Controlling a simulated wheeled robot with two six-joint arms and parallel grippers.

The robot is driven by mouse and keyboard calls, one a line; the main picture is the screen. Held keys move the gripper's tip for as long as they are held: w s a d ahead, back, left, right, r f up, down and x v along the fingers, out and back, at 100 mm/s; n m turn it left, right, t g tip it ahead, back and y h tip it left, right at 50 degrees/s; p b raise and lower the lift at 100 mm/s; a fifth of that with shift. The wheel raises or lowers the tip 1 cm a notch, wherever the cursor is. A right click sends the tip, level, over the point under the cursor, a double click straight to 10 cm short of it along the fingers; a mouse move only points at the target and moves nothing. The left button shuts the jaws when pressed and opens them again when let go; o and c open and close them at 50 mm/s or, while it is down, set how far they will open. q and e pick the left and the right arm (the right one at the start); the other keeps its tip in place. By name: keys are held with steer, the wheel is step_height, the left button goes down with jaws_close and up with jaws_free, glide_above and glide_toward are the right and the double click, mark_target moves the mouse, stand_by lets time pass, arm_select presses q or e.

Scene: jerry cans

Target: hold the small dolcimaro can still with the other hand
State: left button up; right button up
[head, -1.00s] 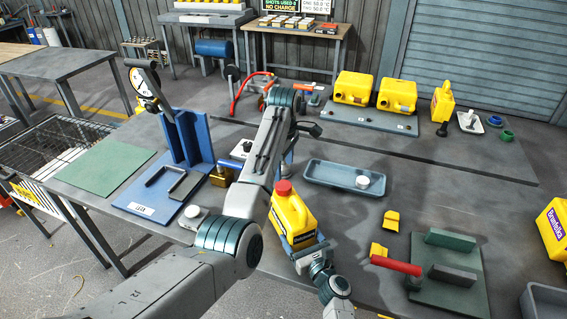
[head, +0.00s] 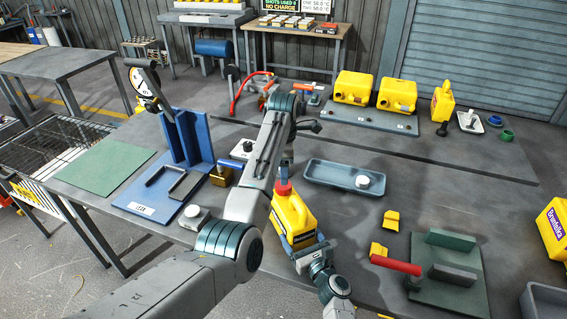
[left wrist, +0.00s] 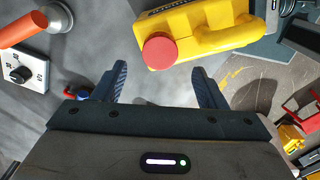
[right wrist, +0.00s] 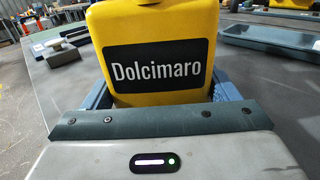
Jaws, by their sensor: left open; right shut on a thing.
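The small yellow Dolcimaro can (head: 293,218) stands upright on the table with its red cap (head: 284,190) on top. My right gripper (head: 305,246) is shut on the can's lower body. The right wrist view shows the can's black Dolcimaro label (right wrist: 158,70) between the blue fingers (right wrist: 162,94). My left gripper (head: 286,176) is open, just above the red cap, and partly hidden by its own arm. In the left wrist view, the cap (left wrist: 160,51) lies ahead of the open fingers (left wrist: 160,80), not clearly between them.
A blue-grey tray (head: 328,181) with a white cap is right of the can. A green fixture (head: 440,290) and a red-handled tool (head: 396,265) lie at front right. A blue angle stand (head: 190,140) is at left. Yellow cans (head: 397,93) stand at the back.

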arm_select(q)
step_height(320, 180, down, 6)
steer(key=shift+f, duration=0.25)
